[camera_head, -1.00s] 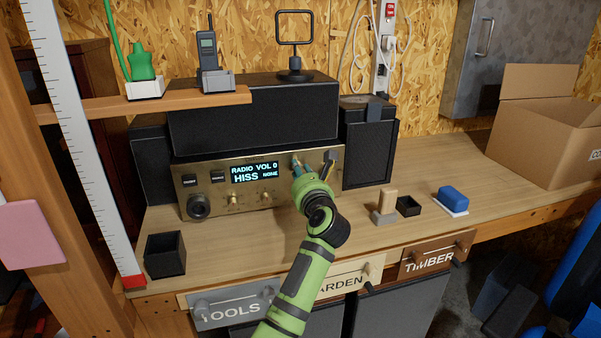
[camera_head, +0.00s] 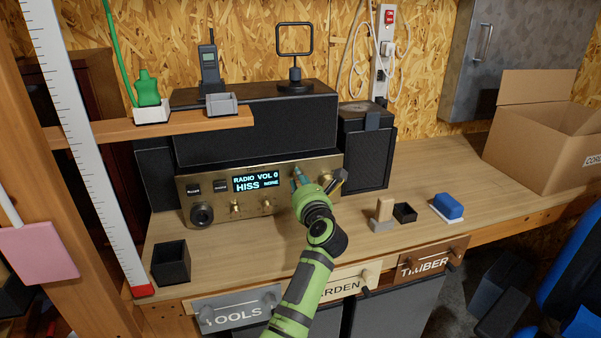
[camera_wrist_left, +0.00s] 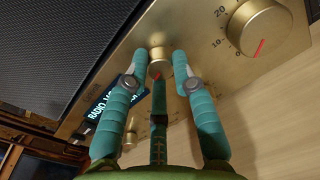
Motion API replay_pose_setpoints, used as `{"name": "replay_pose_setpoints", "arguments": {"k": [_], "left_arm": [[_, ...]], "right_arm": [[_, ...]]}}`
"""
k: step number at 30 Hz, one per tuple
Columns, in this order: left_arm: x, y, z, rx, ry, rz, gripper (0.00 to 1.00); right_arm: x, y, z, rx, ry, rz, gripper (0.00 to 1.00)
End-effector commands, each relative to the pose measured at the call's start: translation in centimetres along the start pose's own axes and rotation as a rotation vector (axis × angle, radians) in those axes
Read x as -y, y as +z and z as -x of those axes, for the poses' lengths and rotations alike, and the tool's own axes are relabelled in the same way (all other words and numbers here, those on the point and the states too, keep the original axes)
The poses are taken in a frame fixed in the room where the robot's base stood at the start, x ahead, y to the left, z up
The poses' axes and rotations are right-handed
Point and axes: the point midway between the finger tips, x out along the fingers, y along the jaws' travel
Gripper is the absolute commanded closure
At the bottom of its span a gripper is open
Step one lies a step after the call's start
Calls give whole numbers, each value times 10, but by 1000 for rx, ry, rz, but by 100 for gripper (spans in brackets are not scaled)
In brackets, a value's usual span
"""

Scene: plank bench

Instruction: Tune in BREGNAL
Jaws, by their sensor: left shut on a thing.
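The radio (camera_head: 225,167) has a brass front and stands at the back of the bench. Its lit display (camera_head: 256,183) reads "RADIO VOL 0", "HISS" and "NONE". My left gripper (camera_head: 298,176) is at the right part of the front. My gripper partly hides the front's right end in the head view. My right gripper is not seen.
Two small brass knobs (camera_head: 250,205) and a black dial (camera_head: 202,214) sit left of my gripper. A black open box (camera_head: 171,263) stands front left. A wooden block (camera_head: 384,209), a small black tray (camera_head: 405,212) and a blue block (camera_head: 447,205) stand to the right.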

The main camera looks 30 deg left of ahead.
Motion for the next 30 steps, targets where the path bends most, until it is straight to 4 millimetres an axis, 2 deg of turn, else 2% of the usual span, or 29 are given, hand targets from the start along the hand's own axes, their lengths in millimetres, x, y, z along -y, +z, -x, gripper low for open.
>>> {"name": "replay_pose_setpoints", "arguments": {"k": [1, 10, 29, 30], "left_arm": [[0, -1, 1, -14, -3, -36, 100], [0, -4, 1, -20, -3, -197, 100], [1, -7, 1, -23, -3, -257, 100], [1, -7, 1, -23, -3, -257, 70]], "right_arm": [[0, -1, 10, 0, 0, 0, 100], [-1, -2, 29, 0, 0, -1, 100], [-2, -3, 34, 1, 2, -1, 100], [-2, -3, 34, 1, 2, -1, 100]]}}
